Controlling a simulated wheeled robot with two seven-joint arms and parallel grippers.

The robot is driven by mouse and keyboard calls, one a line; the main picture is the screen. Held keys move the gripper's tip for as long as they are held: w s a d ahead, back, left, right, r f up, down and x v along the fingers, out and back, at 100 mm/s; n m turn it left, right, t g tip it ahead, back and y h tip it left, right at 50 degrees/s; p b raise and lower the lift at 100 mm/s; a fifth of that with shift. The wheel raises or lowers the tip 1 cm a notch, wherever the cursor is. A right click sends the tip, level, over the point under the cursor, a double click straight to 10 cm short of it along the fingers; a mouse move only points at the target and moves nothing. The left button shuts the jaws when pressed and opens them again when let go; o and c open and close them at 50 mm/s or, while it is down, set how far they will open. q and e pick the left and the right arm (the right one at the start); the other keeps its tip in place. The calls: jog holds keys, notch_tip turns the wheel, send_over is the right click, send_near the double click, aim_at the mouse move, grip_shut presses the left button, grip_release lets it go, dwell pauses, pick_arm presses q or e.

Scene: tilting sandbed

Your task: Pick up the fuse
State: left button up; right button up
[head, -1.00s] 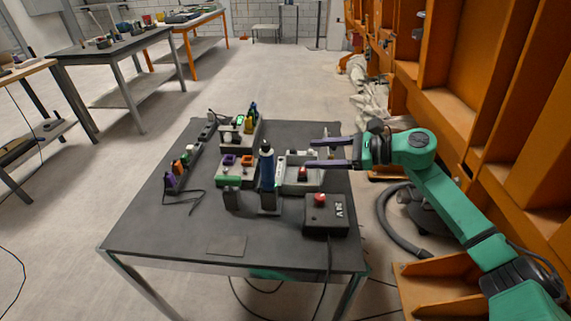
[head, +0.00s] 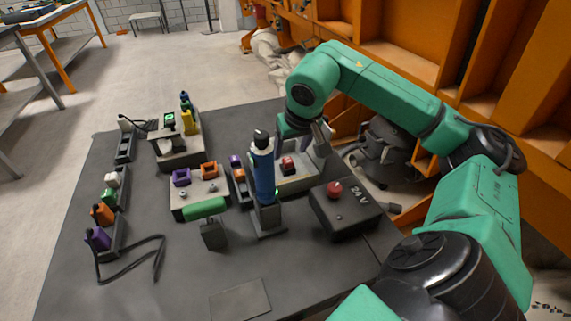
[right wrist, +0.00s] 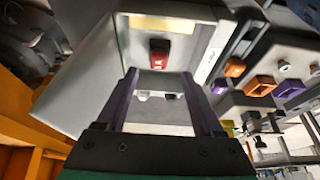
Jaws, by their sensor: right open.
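A grey box (head: 300,181) stands at the back right of the table, and it shows close up in the right wrist view (right wrist: 90,80). It bears a red block (head: 288,164), also in the right wrist view (right wrist: 159,53). Two small white pieces (right wrist: 172,96) show between my fingers there. I cannot tell for sure which part is the fuse. My right gripper (right wrist: 160,76) is open and empty, its two dark purple fingers pointing at the box. My left gripper is not in view.
A blue bottle-like tool (head: 263,178) stands upright in front of the box. A 24 V box (head: 346,211) with a red button is to its right. Connector blocks (head: 200,192) and a rack with plugs (head: 112,215) lie left. The front table is mostly clear.

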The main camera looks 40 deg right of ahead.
aim_at(288, 160)
jog(key=x, duration=0.5)
jog(key=shift+d+f, duration=0.1)
jog(key=shift+d, duration=0.05)
jog(key=shift+f, duration=0.1)
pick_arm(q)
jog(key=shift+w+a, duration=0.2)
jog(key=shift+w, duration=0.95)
pick_arm(e)
grip_shut()
